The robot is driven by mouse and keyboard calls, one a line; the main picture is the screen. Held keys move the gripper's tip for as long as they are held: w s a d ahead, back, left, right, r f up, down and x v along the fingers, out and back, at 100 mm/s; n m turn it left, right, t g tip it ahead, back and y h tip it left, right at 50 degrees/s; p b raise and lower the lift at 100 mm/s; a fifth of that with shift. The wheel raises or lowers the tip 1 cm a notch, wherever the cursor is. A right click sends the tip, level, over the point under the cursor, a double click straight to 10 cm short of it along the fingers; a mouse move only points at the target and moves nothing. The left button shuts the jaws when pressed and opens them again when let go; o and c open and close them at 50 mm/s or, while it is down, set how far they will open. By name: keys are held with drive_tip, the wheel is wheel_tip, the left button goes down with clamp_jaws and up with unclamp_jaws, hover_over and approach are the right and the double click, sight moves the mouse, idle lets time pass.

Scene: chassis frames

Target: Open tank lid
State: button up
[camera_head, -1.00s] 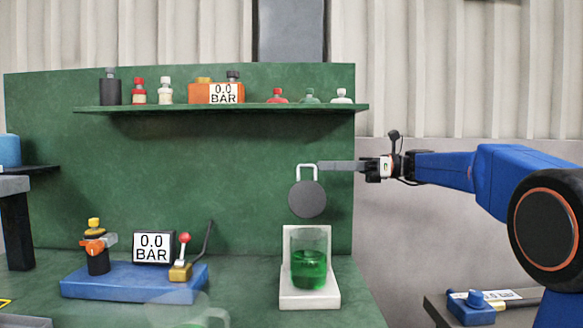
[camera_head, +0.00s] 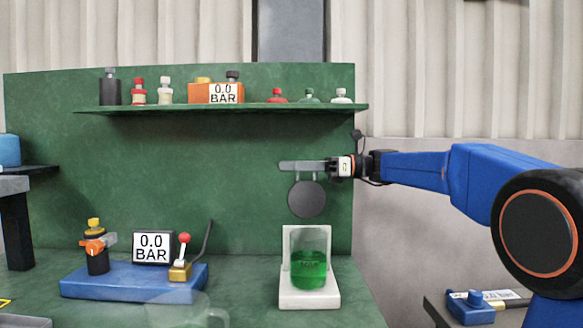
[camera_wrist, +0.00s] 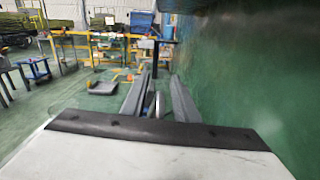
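The tank (camera_head: 309,270) is a clear vessel with green liquid on a white stand at the bench front. The lid (camera_head: 306,199) is a dark grey disc that shows face-on, above the tank and apart from it in the picture. Its pale loop handle is mostly hidden behind the fingers of my gripper (camera_head: 300,166). The fingers point left across the handle. In the wrist view, the two grey fingers of my gripper (camera_wrist: 155,92) stand apart, with the lid edge (camera_wrist: 159,104) showing between them. I cannot tell whether they touch the handle.
A green shelf (camera_head: 225,108) with bottles and an orange gauge runs above. A blue base (camera_head: 130,285) with a gauge, lever and valve stands to the left. A side table (camera_head: 435,306) with a blue tool is at lower right. The green back panel lies close on the wrist view's right.

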clamp_jaws()
drive_tip(key=shift+s, duration=0.15)
drive_tip(key=shift+s+r, duration=0.15)
drive_tip(key=shift+s, duration=0.55)
drive_tip(key=shift+s+r, duration=0.1)
drive_tip(key=shift+s, duration=0.55)
unclamp_jaws()
drive_tip(key=shift+d, duration=0.1)
drive_tip(key=d, duration=1.7)
drive_tip(key=shift+d, duration=0.15)
